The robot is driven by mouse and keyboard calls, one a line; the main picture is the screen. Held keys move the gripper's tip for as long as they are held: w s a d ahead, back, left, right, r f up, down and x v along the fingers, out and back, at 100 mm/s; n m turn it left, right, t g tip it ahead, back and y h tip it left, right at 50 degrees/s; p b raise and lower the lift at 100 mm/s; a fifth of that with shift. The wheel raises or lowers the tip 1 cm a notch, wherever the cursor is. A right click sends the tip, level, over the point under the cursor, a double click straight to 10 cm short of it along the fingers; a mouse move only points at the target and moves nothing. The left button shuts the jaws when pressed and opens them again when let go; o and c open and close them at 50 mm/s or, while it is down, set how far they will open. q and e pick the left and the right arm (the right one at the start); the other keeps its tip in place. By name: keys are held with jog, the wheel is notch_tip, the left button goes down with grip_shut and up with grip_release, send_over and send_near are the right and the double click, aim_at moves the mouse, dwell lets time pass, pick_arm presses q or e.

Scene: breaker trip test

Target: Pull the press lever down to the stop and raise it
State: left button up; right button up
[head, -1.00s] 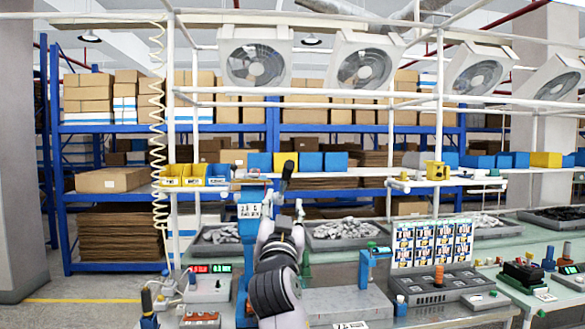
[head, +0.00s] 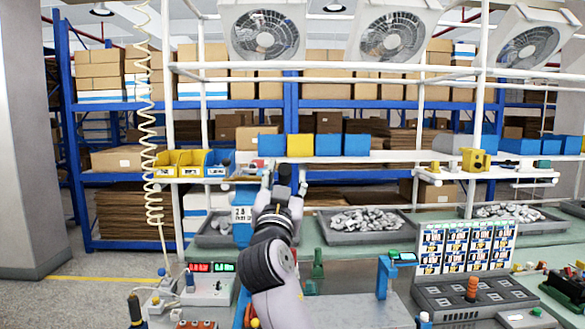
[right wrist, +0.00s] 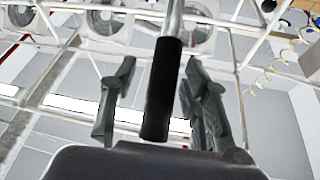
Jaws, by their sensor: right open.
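The press (head: 242,232) is a blue column with a white label, standing at the left part of the bench in the head view, partly covered by my right arm. Its lever has a black grip (head: 285,174) that points upward. My right gripper (head: 284,187) is open at the grip, with one finger on each side. In the right wrist view the black grip (right wrist: 162,90) on its metal rod stands between the two spread fingers, with gaps on both sides. My left gripper is not in view.
Digital displays (head: 211,267) stand left of the press. A smaller blue-topped fixture (head: 403,258) and a grey socket block (head: 460,297) are to the right. Trays of metal parts (head: 408,232) lie behind. A coiled hose (head: 150,170) hangs at the left.

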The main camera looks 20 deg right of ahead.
jog(key=shift+w+a+r, duration=0.1)
jog(key=shift+r, duration=0.1)
jog(key=shift+s+a+r, duration=0.1)
jog(key=shift+s+a, duration=0.05)
jog(key=shift+s, duration=0.05)
jog(key=shift+c, duration=0.3)
jog(key=shift+w, duration=0.1)
grip_shut()
dwell(0.3)
